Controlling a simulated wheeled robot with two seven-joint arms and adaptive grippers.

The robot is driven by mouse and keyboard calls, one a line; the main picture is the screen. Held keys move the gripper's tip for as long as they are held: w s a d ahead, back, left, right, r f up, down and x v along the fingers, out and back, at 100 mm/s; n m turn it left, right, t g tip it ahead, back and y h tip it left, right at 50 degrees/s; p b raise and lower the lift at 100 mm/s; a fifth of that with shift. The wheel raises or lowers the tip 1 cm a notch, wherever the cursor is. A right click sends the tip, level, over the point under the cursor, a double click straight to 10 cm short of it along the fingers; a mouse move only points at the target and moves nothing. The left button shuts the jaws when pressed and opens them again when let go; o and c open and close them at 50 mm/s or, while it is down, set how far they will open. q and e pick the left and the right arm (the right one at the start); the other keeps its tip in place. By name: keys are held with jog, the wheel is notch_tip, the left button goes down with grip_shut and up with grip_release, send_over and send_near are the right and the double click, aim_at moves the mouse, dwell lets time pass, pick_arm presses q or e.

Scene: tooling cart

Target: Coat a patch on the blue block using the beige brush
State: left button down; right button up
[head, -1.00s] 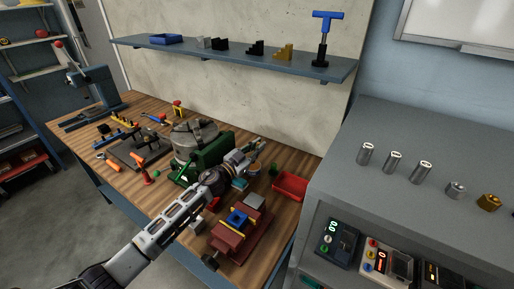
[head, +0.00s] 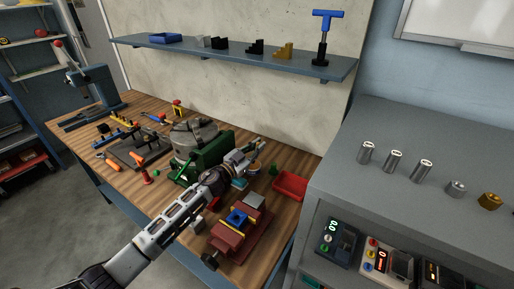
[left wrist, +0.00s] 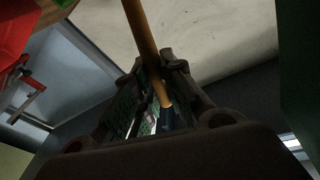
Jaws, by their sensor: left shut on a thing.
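The blue block (head: 237,217) sits clamped in a red vise (head: 224,237) with yellow jaw strips on the wooden bench. My left gripper (head: 248,155) is above the bench, beyond the vise and beside the green-based machine. In the left wrist view my left gripper (left wrist: 157,88) is shut on the beige brush (left wrist: 143,38). The brush's orange-tan handle runs between the fingers and out of the top of that view. The brush is too small to make out clearly in the head view, and its bristles are not clearly visible. My right gripper is not in view.
A red tray (head: 290,185) lies right of my gripper. The green-based machine with a round grey chuck (head: 194,139) stands close on the left. A grey block (head: 254,201) is at the vise's back. A grey cabinet (head: 429,140) stands at right.

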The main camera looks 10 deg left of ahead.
pick_arm(q)
jog(key=shift+f, duration=0.35)
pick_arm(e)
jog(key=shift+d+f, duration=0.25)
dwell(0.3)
pick_arm(q)
jog(key=shift+f+b, duration=0.3)
jog(key=shift+b, duration=0.1)
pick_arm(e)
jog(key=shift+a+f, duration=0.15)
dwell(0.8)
pick_arm(q)
jog(key=shift+r+p, duration=0.9)
jog(key=shift+p, duration=0.05)
jog(key=shift+r+p, duration=0.55)
jog(key=shift+r, duration=0.05)
jog(key=shift+r+p, duration=0.55)
jog(key=shift+p, duration=0.05)
jog(key=shift+r+p, duration=1.1)
jog(key=shift+p, duration=0.1)
jog(key=shift+r+p, duration=0.5)
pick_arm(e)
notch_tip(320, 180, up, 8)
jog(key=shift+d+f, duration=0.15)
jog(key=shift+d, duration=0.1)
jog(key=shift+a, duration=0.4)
